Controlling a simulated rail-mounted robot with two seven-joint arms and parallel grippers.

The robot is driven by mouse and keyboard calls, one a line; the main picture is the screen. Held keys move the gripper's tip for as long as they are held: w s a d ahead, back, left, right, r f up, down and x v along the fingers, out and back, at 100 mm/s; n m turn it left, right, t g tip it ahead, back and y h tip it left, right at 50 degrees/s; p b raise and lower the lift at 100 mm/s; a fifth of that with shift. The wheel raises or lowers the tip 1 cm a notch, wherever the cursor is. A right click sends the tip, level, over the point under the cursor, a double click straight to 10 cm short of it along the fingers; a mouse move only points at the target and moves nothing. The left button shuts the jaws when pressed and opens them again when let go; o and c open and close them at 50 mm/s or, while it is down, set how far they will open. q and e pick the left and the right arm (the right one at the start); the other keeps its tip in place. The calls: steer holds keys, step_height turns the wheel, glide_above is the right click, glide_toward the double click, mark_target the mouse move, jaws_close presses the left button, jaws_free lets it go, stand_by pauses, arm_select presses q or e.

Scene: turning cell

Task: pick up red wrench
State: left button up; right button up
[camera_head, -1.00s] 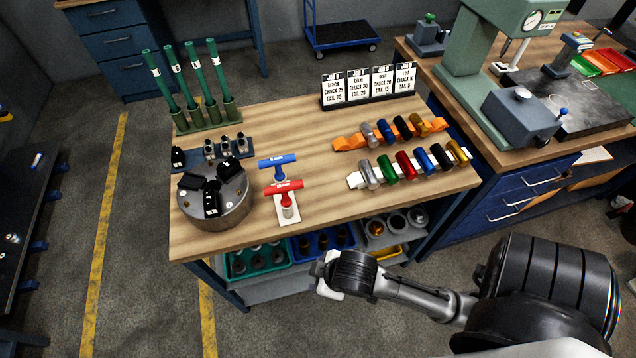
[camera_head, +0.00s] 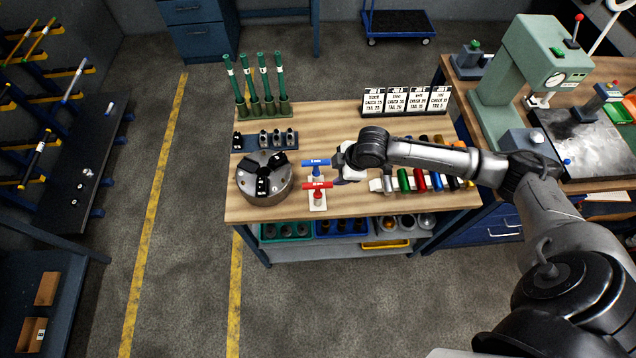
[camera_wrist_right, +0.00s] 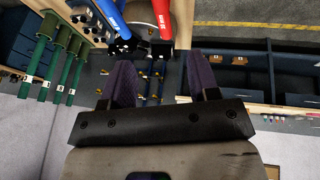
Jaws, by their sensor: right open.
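The red wrench (camera_head: 317,186) is a T-handled key standing upright in a white holder (camera_head: 317,207) on the wooden bench. A blue T-handled wrench (camera_head: 315,163) stands just behind it. My right gripper (camera_head: 342,164) is over the bench, close to the right of both wrenches. In the right wrist view, the fingers of my right gripper (camera_wrist_right: 161,78) are apart with nothing held. The red wrench (camera_wrist_right: 160,18) and the blue wrench (camera_wrist_right: 109,14) show beyond the fingertips at the top. My left gripper is not in view.
A round three-jaw chuck (camera_head: 264,184) sits left of the wrenches. Green-handled tools (camera_head: 262,88) and number cards (camera_head: 405,100) stand at the back. Bins fill the shelf below.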

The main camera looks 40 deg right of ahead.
mark_target(321, 184)
steer(key=x, duration=0.8)
steer(key=shift+w+a+f, duration=0.1)
steer(key=shift+w+f, duration=0.05)
steer(key=shift+f, duration=0.15)
steer(key=p+x, duration=0.1)
steer(key=x, duration=0.2)
steer(key=shift+a+f, duration=0.15)
steer(key=shift+f, duration=0.2)
steer(key=shift+w+a+f, duration=0.1)
steer(key=shift+w+f, duration=0.2)
steer(key=shift+f, duration=0.35)
